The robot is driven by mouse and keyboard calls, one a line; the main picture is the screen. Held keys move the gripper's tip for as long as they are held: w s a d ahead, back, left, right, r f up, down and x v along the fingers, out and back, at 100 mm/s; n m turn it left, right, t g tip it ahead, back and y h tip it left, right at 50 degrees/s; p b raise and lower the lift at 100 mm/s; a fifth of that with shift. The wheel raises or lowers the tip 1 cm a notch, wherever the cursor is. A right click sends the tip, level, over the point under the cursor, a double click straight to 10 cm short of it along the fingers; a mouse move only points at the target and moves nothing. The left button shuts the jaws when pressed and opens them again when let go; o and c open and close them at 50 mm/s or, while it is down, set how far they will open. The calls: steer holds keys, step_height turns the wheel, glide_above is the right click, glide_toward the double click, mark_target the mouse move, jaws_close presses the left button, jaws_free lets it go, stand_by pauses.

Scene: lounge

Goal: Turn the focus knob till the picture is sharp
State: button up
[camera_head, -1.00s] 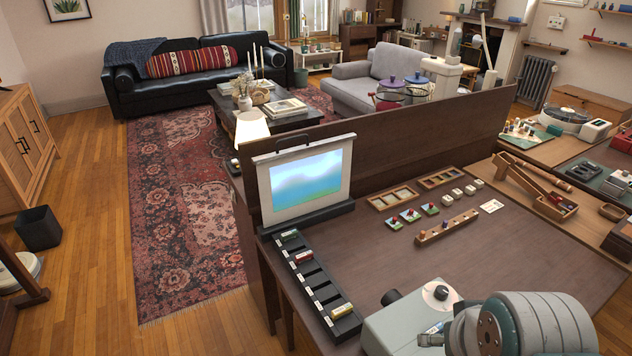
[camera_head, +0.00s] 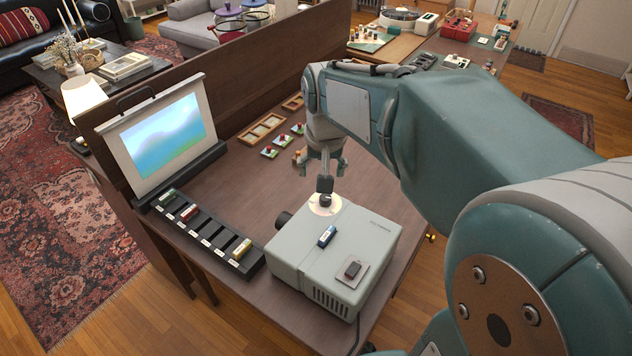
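The grey projector (camera_head: 350,250) stands on the desk, its dark lens pointing left. The black focus knob (camera_head: 325,185) rises from a pale round dial (camera_head: 323,205) on its top. My gripper (camera_head: 325,164) points down just above the knob, its fingers spread to either side. I see no clear contact with the knob, and my wrist hides what is behind it. The screen (camera_head: 165,134) at the left shows a blurred picture of blue sky, pale shapes and green ground.
A black slide rack (camera_head: 210,235) with several coloured slides lies left of the projector. A dark slide piece (camera_head: 327,236) and a switch (camera_head: 352,270) are on its top. A wooden panel (camera_head: 235,75) stands behind the desk. My arm covers much of the right side.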

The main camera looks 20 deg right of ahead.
mark_target(325, 196)
steer(key=w+d+f+m+g, duration=0.25)
steer(key=w+d+f, duration=0.35)
steer(key=w+f, duration=0.35)
steer(key=shift+m, duration=0.25)
steer(key=f, duration=1)
steer(key=shift+w+a+f, duration=0.2)
steer(key=shift+a, duration=0.05)
jaws_close()
